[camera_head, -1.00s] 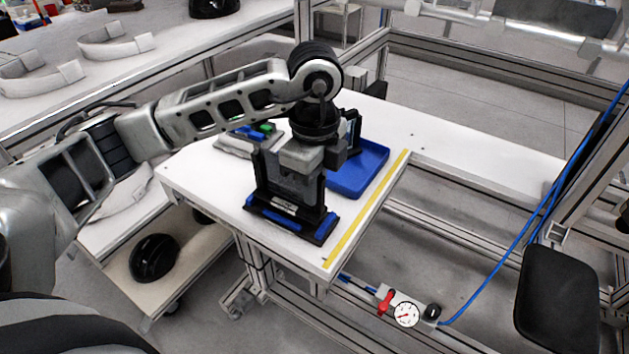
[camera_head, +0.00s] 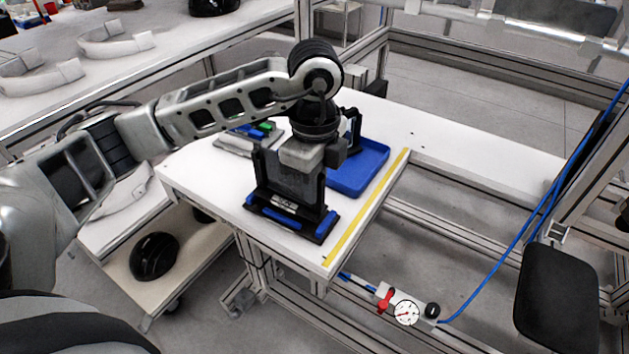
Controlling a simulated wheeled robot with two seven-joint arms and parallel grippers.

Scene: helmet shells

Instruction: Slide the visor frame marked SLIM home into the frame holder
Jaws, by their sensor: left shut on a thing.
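The frame holder (camera_head: 318,236) is a black base with blue blocks and dark uprights, standing near the front right corner of the white table. My left gripper (camera_head: 299,168) is directly above it, pointing down and shut on a dark piece, which I take to be the visor frame (camera_head: 290,187). That piece stands upright between the holder's uprights. Its lower edge is hard to tell from the holder, so I cannot tell how deep it sits. A small pale label (camera_head: 285,211) shows low at the front, too small to read. My right gripper is not in view.
A blue tray (camera_head: 372,168) lies just behind and right of the holder. A grey piece with blue and green parts (camera_head: 246,138) lies to the left. Yellow tape (camera_head: 345,235) marks the table's right edge. A black helmet shell (camera_head: 154,257) rests on a lower cart.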

